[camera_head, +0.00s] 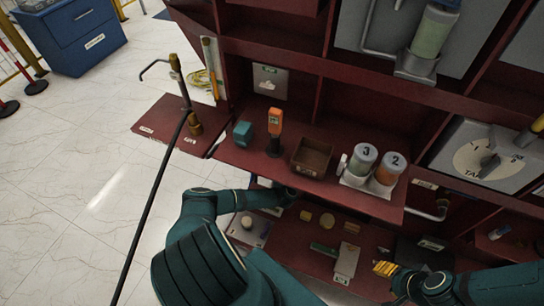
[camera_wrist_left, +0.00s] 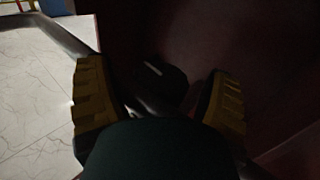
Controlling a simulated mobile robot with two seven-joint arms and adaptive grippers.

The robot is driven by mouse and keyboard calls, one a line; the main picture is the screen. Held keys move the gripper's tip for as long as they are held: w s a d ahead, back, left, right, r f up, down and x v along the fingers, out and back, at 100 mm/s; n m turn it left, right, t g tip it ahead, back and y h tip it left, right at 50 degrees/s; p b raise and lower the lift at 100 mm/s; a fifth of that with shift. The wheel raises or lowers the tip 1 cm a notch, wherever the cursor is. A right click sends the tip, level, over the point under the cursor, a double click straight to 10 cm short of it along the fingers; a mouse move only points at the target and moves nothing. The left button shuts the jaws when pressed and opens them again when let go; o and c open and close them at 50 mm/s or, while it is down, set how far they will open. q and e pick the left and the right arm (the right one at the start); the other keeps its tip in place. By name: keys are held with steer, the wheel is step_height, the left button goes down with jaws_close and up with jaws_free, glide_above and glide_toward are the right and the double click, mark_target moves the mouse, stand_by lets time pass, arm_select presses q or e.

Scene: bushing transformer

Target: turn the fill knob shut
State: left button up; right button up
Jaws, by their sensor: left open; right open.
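In the left wrist view, my left gripper (camera_wrist_left: 160,85) is open, with its two yellow-padded fingers apart. A dark rounded part (camera_wrist_left: 168,78) with a short pale mark shows beyond and between the fingers. It may be the fill knob, but the shade makes this uncertain, and I cannot tell whether the fingers touch it. In the head view, my left arm reaches under the front edge of the upper shelf, and its fingers are hidden there. My right gripper (camera_head: 386,269) is open at the lower right, its yellow fingertips above the lower shelf.
The dark red upper shelf (camera_head: 240,160) bears a brown bin (camera_head: 311,157), an orange-topped device (camera_head: 275,128) and two numbered jars (camera_head: 362,160). Small parts lie on the lower shelf (camera_head: 290,240). A dark hose (camera_head: 150,205) crosses the tiled floor (camera_head: 70,200), which has free room at left.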

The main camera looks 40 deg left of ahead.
arm_select(q)
steer(key=c, duration=1.2)
steer(key=shift+t, duration=0.3)
steer(key=m+t+h, duration=0.5)
steer(key=h, duration=0.1)
steer(key=shift+m+h, duration=0.3)
steer(key=shift+m, duration=0.1)
steer(key=m+t+h, duration=0.1)
steer(key=m+h, duration=0.1)
steer(key=h, duration=0.1)
steer(key=m+t+h, duration=0.1)
steer(key=m+h, duration=0.1)
steer(key=h, duration=0.1)
steer(key=shift+f+m+t+h, duration=0.1)
steer(key=shift+m+t+h, duration=0.2)
steer(key=shift+m+h, duration=0.1)
steer(key=shift+s+h, duration=0.1)
steer(key=shift+h, duration=0.2)
steer(key=o, duration=1.2)
